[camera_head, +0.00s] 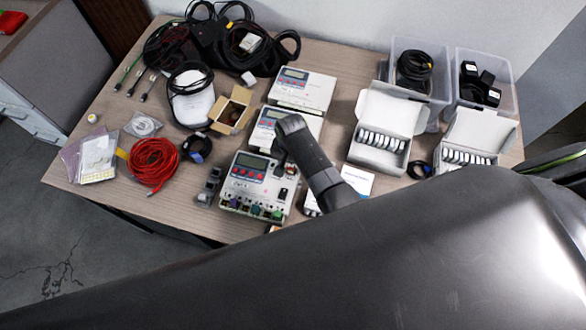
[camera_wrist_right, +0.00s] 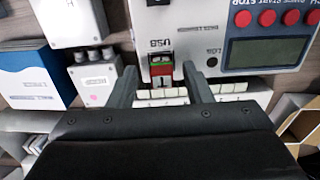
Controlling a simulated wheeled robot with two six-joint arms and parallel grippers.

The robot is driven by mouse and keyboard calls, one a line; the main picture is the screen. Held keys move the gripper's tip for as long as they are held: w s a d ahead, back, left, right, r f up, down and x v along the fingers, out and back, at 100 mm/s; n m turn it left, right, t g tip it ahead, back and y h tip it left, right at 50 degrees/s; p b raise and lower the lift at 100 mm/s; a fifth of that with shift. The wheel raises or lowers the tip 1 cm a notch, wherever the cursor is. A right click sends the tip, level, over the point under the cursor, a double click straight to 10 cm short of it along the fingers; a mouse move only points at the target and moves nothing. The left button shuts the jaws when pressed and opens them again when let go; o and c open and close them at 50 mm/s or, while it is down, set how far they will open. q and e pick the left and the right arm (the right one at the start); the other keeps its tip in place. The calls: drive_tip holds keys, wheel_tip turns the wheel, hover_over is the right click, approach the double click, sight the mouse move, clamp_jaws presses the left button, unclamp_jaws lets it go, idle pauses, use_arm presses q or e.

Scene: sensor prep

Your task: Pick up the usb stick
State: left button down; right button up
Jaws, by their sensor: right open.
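The small usb stick (camera_wrist_right: 161,69), red and green with a dark end, sits at the edge of a white meter box beside the printed "USB" label in the right wrist view. I cannot tell how deep it sits in the port. My right gripper (camera_wrist_right: 160,75) is open, with one finger on each side of the stick and a gap to both. My left gripper is not in view.
A second meter box (camera_head: 266,125) stands close behind the front one. An open cardboard box (camera_head: 232,110) and a red cable coil (camera_head: 153,163) lie to the left. White cartons (camera_head: 383,118) and clear bins (camera_head: 487,72) stand to the right.

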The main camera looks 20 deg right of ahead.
drive_tip(key=shift+a+f, duration=0.1)
drive_tip(key=shift+f, duration=0.15)
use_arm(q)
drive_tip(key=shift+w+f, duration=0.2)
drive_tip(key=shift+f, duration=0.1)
use_arm(e)
drive_tip(key=shift+r, duration=0.1)
drive_tip(key=shift+a, duration=0.1)
drive_tip(key=shift+c, duration=0.3)
clamp_jaws()
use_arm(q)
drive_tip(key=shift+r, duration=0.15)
use_arm(e)
drive_tip(key=shift+r, duration=0.1)
